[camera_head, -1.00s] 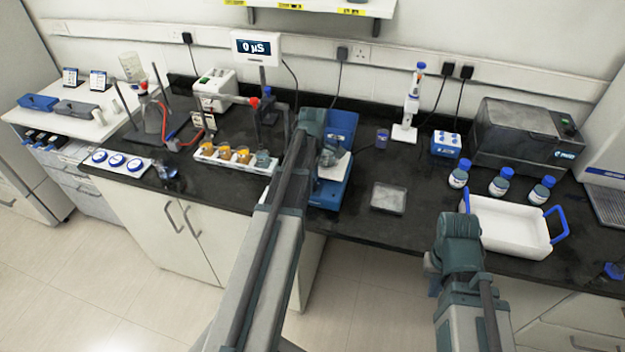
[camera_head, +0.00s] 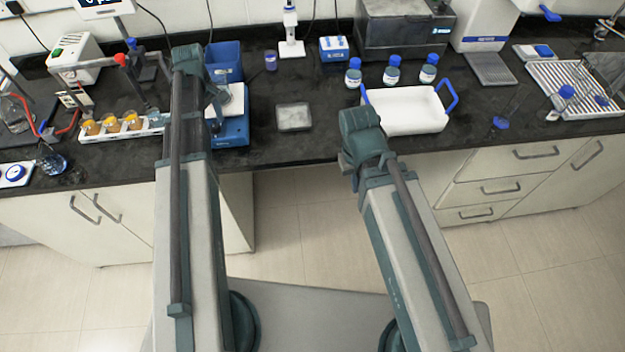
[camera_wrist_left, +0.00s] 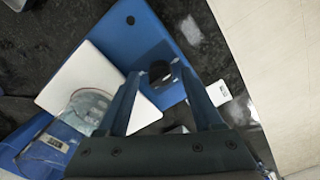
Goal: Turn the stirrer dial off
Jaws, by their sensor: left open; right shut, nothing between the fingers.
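The stirrer, a blue unit with a white top plate, stands on the black bench in the head view (camera_head: 233,131), partly hidden by my left arm. In the left wrist view its blue body (camera_wrist_left: 148,38) and white plate (camera_wrist_left: 75,75) lie below the gripper. A round black knob, apparently the dial (camera_wrist_left: 160,70), shows on the blue body. My right gripper (camera_head: 347,163) is shut and empty by the bench's front edge.
A glass vessel (camera_wrist_left: 88,106) shows by the white plate. A rack of amber-filled vessels (camera_head: 120,129) stands left of the stirrer. A clear square dish (camera_head: 294,117) lies to its right, then a white tub (camera_head: 405,111) with blue handles and several blue-capped bottles.

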